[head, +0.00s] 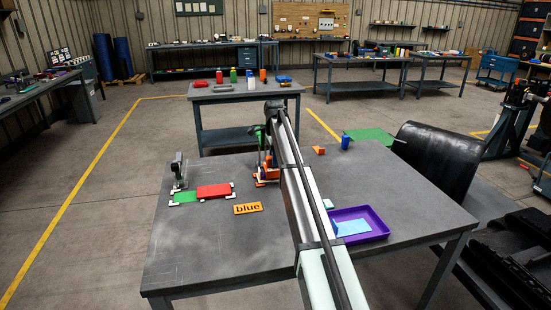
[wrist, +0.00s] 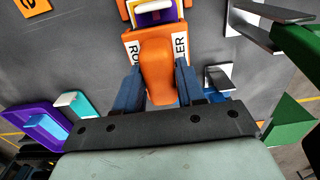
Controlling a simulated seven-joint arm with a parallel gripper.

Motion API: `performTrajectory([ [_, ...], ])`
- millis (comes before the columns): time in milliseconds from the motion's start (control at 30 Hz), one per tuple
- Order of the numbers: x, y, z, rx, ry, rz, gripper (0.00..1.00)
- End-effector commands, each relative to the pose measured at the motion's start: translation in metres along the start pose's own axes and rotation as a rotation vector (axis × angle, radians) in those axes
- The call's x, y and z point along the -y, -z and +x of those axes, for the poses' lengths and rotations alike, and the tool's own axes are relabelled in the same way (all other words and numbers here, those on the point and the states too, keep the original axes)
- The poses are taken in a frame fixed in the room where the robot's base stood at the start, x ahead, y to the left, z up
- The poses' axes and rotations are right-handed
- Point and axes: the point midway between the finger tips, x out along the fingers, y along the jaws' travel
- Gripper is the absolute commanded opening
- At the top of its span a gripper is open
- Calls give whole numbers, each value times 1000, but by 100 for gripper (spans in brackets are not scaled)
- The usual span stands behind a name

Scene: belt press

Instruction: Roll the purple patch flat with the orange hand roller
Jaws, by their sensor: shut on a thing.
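My gripper (wrist: 157,88) has its blue fingers on both sides of the orange hand roller (wrist: 157,65) and is shut on its handle. I cannot tell whether the roller touches the patch. In the head view my arm hides most of the gripper and roller, and the patch is not clearly visible.
A purple tray (head: 382,235) with a light blue sheet stands to the right. Green parts (wrist: 290,120) stand close right in the wrist view. The table's front left is clear.

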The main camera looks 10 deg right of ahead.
Motion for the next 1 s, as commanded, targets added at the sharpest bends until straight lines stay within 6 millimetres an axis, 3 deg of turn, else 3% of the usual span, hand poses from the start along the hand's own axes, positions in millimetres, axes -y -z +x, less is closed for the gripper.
performTrajectory([
  [367, 0, 0, -2, 0, -2, 0, 10],
  [1000, 0, 0, -43, 0, 0, 0, 10],
])
